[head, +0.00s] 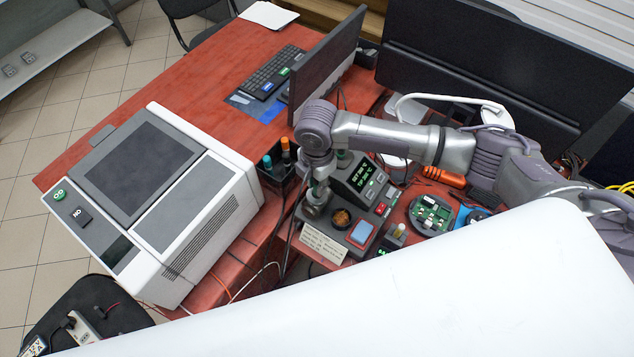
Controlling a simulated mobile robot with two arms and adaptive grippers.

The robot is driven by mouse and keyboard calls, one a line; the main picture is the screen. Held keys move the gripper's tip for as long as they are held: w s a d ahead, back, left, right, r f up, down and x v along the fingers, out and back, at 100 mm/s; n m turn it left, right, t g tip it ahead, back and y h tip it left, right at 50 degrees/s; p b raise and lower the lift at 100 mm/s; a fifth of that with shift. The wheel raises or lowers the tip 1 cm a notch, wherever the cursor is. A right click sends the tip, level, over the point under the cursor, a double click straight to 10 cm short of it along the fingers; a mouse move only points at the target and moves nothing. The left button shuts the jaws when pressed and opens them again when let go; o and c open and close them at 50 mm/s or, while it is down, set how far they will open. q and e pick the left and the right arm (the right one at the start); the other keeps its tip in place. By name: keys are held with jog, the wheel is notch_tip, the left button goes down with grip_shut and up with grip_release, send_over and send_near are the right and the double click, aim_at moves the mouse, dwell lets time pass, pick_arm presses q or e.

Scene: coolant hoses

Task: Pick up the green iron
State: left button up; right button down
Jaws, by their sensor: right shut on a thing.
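My right gripper (316,203) points down over the left side of the soldering station (352,205). It is shut on what looks like the green iron, of which only a little green shows between the wrist and the fingers. Most of the iron is hidden by my gripper and wrist. The station is a dark box with a lit green display, a round brownish tip cleaner and a blue sponge. My left gripper is not in view.
A dark holder (277,179) with teal-topped and orange-topped tools stands just left of my right gripper. A white machine (165,190) stands further left. A round green circuit board (431,214) and an orange-handled tool (444,177) lie to the right. Monitors (326,65) stand behind.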

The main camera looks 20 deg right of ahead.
jog(key=shift+r+p, duration=0.65)
jog(key=shift+r, duration=0.05)
notch_tip(320, 180, up, 3)
jog(key=p, duration=0.3)
jog(key=shift+r+p, duration=0.15)
jog(key=shift+p, duration=0.15)
jog(key=s+d+r+p, duration=0.3)
jog(key=s+d+r, duration=0.3)
jog(key=s+d, duration=0.2)
jog(key=shift+s, duration=0.2)
jog(key=shift+r, duration=0.1)
